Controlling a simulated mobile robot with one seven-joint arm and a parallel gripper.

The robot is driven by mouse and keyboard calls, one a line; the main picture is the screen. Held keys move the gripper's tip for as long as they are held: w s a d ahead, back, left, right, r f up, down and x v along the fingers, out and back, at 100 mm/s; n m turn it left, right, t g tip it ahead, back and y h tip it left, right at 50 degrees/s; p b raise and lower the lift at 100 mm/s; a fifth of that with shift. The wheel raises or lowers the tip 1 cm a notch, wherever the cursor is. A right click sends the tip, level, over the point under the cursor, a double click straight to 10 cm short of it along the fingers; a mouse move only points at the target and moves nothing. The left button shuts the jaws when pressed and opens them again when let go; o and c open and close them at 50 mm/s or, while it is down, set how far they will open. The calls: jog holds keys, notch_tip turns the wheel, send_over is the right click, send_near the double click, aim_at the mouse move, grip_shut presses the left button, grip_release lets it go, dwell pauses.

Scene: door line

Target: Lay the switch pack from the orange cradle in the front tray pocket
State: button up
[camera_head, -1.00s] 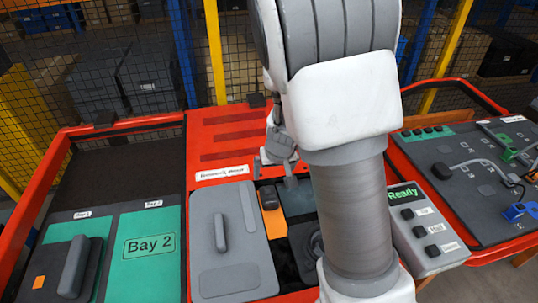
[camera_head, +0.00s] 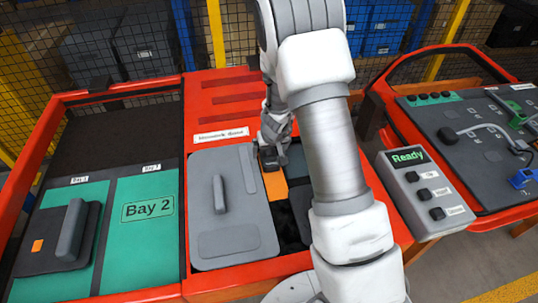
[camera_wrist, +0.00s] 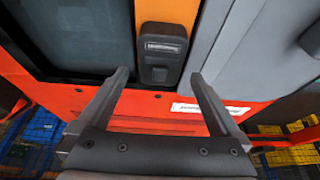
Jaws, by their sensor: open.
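The switch pack (camera_wrist: 162,50) is a small dark block with a pale label on its upper end. In the wrist view it rests on the orange cradle (camera_wrist: 163,9). My gripper (camera_wrist: 160,74) is open, its two fingers apart on either side of the pack's near end, with nothing between them clearly gripped. In the head view my gripper (camera_head: 268,147) is right at the pack, at the back of the orange cradle (camera_head: 275,188), and partly hides it. A dark recess (camera_head: 300,208) lies right of the cradle, partly behind my arm; I cannot tell whether it is the front pocket.
A grey lid with a handle (camera_head: 232,205) lies left of the cradle. A green Bay 2 panel (camera_head: 148,235) and a dark handled module (camera_head: 60,240) are farther left. A button box reading Ready (camera_head: 425,190) stands at right. Red rims (camera_head: 222,115) surround the benches.

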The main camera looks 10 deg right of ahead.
aim_at(269, 155)
jog(key=shift+x, duration=0.95)
grip_shut()
dwell(0.3)
jog(key=shift+r, duration=0.35)
dwell(0.3)
jog(key=c, duration=0.5)
grip_release()
grip_shut()
notch_tip(269, 155, up, 13)
jog(key=p, duration=1)
jog(key=shift+f+p, duration=0.2)
jog(key=shift+p, duration=0.15)
